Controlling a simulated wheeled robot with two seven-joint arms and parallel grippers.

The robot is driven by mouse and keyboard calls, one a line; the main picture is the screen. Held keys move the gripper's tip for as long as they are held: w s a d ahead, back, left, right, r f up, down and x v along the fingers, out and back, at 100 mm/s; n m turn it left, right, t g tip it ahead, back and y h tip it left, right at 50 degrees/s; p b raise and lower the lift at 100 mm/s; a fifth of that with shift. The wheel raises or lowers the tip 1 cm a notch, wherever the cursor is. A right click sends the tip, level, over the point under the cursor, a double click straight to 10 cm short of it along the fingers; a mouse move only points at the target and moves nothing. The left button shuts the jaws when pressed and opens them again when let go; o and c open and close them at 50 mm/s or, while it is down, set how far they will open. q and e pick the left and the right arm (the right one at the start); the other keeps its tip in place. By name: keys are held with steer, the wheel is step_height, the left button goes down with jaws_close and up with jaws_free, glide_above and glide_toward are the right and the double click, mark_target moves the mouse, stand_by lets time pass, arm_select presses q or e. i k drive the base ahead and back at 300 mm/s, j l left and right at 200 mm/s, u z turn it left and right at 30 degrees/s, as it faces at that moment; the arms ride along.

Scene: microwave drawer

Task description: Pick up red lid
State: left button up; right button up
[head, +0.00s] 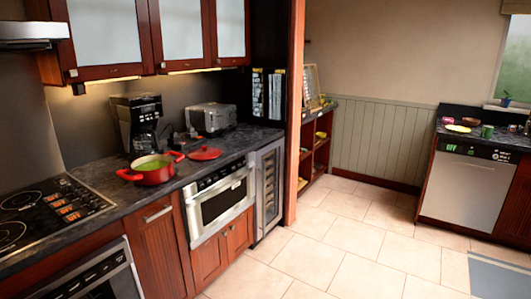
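The red lid (205,153) lies flat on the dark countertop, just right of a red pot (151,175). The pot is uncovered, with two side handles and something green inside. A small gap appears between the pot's right handle and the lid. Neither of my grippers is in the head view.
A black coffee maker (138,120) and a silver toaster (212,118) stand behind the pot and lid. A black cooktop (45,210) is at the left. The microwave drawer (222,198) below the lid is shut. The tiled floor (300,250) in front is clear.

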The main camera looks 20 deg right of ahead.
mark_target(204, 152)
steer(key=z, duration=0.3)
steer(key=i+l+z, duration=0.45)
steer(key=i+l, duration=0.2)
steer(key=i+l+z, duration=0.5)
steer(key=i+l, duration=0.15)
steer(key=i, duration=0.15)
steer(key=i+u, duration=0.3)
steer(key=i, duration=0.15)
steer(key=i+l+u, duration=0.15)
steer(key=i+u, duration=0.2)
steer(key=i+j+u, duration=0.15)
steer(key=i+u, duration=0.15)
steer(key=u, duration=0.15)
steer(key=i+u, duration=0.7)
steer(key=u, duration=0.15)
steer(key=i+l+u, duration=0.2)
steer(key=u, duration=0.25)
steer(key=i+u, duration=0.45)
steer(key=i, duration=0.3)
